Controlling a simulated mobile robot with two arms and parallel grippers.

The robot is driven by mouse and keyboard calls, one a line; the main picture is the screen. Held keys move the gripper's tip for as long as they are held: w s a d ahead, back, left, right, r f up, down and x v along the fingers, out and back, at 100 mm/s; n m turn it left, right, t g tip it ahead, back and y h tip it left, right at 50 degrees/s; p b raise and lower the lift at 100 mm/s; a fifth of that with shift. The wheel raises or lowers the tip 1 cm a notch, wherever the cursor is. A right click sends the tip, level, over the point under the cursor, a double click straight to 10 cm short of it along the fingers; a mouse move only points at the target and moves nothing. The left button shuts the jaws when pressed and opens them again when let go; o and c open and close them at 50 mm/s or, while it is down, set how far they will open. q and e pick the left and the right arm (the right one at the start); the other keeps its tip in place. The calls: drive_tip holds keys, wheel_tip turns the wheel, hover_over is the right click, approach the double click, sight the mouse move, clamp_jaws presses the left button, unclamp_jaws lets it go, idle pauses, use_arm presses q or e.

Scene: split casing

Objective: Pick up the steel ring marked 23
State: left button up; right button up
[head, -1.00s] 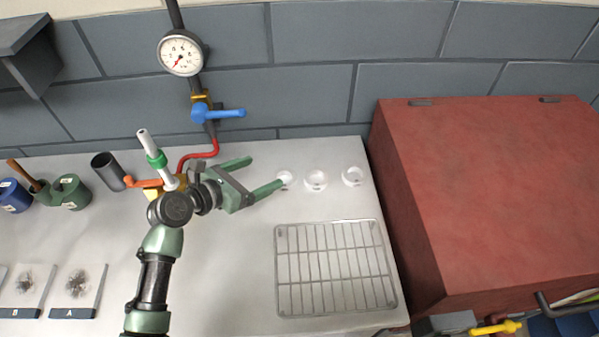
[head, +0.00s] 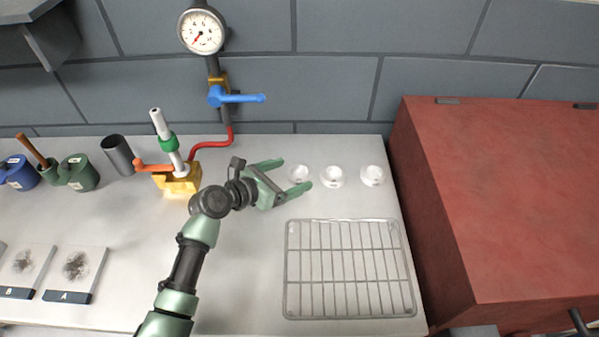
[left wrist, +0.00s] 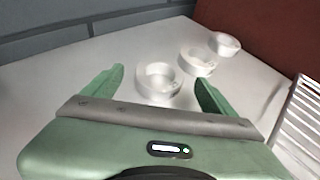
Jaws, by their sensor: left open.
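Three pale steel rings stand in a row on the bench near the wall: a left one (head: 299,174), a middle one (head: 332,177) and a right one (head: 372,176). No number can be read on any of them. My left gripper (head: 297,175) is open, its green fingers pointing right at the left ring. In the left wrist view the left ring (left wrist: 157,82) lies between and just ahead of the fingertips, with nothing gripped. The middle ring (left wrist: 198,62) and right ring (left wrist: 225,44) stand farther off to the right.
A wire rack (head: 349,268) lies in front of the rings. A large red casing (head: 490,200) stands to the right. A yellow valve block (head: 178,179) with a red hose is left of my gripper. Green and blue pots and labelled trays sit farther left.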

use_arm(q)
drive_tip(key=shift+x, duration=1.3)
drive_tip(key=c, duration=1.9)
drive_tip(key=shift+r, duration=0.1)
clamp_jaws()
drive_tip(key=shift+r, duration=0.1)
